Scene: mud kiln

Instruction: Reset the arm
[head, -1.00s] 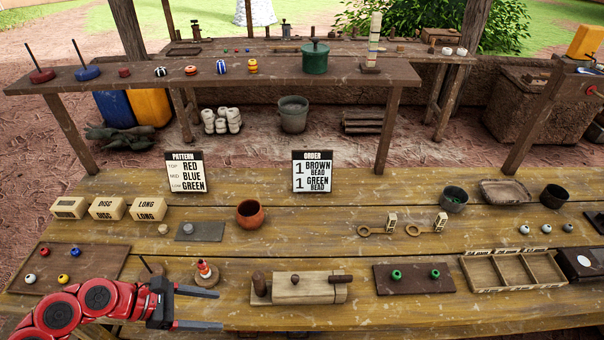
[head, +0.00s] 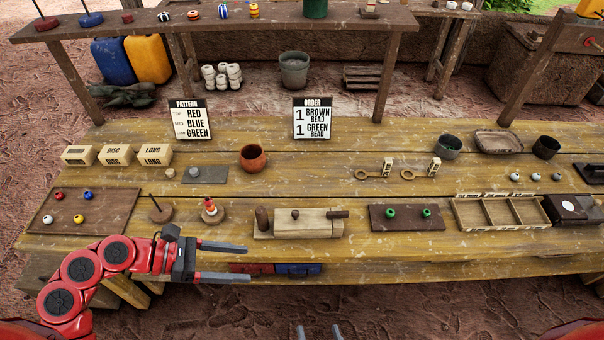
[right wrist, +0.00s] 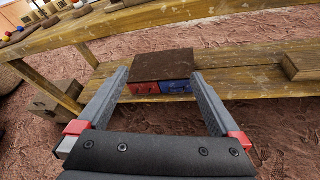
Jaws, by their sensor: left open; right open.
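My left gripper (head: 222,262) is open and empty at the front edge of the wooden table (head: 330,175), with its fingers pointing right. My left arm bends in from the lower left in the head view. My right gripper (head: 320,332) shows only its fingertips at the bottom edge of the head view. In the right wrist view my right gripper (right wrist: 160,88) is open with nothing between its fingers. Beyond its fingers, a box with a red drawer and a blue drawer (right wrist: 175,87) stands on the lower shelf.
On the table are a wooden block tool (head: 305,226), a mat with green beads (head: 407,217), a divided tray (head: 503,227), a peg stand (head: 160,214) and a bead board (head: 110,209). Sign cards (head: 312,119) stand at the back. The ground in front is free.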

